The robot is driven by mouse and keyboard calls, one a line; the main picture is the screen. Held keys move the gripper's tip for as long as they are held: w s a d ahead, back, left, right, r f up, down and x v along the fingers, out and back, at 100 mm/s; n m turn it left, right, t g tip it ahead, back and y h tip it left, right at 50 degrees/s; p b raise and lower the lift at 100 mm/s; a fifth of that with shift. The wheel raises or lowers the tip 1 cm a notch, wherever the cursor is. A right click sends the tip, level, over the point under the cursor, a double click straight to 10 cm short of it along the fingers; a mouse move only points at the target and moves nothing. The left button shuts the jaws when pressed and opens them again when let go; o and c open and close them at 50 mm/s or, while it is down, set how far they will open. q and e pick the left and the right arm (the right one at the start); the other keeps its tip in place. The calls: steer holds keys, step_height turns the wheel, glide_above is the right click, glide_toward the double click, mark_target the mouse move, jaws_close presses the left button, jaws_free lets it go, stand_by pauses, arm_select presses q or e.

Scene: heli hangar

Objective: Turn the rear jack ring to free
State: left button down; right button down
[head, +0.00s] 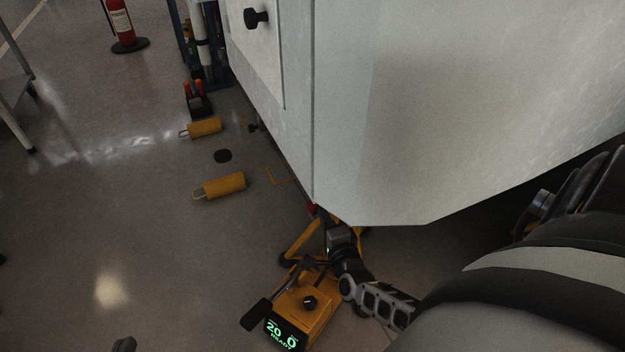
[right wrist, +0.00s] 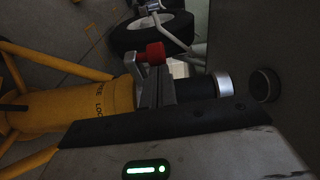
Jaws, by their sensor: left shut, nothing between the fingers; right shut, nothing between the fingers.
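The rear jack is yellow, and its body (right wrist: 75,115) lies across the left of the right wrist view. Partly covered lettering on it ends in "LOC". A red knob on a short grey lug (right wrist: 153,53) stands out at its collar; the ring itself is mostly hidden. A dark shaft leads to a silver collar (right wrist: 222,83) beside a round socket (right wrist: 265,85). My right gripper (head: 338,238) is shut and empty by the jack's top; its grey fingers (right wrist: 155,90) are beside the lug, contact unclear. My left gripper (head: 124,344) barely shows at the bottom edge, shut.
A yellow control box (head: 302,308) reads "20.0 READY". The white fuselage (head: 430,110) overhangs the jack. Yellow chocks (head: 220,186) lie on the floor at left. A fire extinguisher (head: 121,24) stands far back. The floor at left is largely clear.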

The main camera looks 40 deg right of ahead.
steer(key=shift+w+a+m+g+h+b, duration=0.15)
steer(key=shift+w+m+g+h, duration=0.1)
steer(key=shift+w+h, duration=0.3)
steer(key=shift+w+a+m+g+h+b, duration=0.15)
steer(key=shift+w+m+h, duration=0.15)
steer(key=shift+w, duration=0.4)
arm_select(q)
steer(key=shift+a+r+t, duration=0.1)
steer(key=shift+r+t, duration=0.05)
steer(key=shift+t, duration=0.15)
arm_select(e)
steer(key=shift+w, duration=0.15)
arm_select(q)
steer(key=shift+r, duration=0.1)
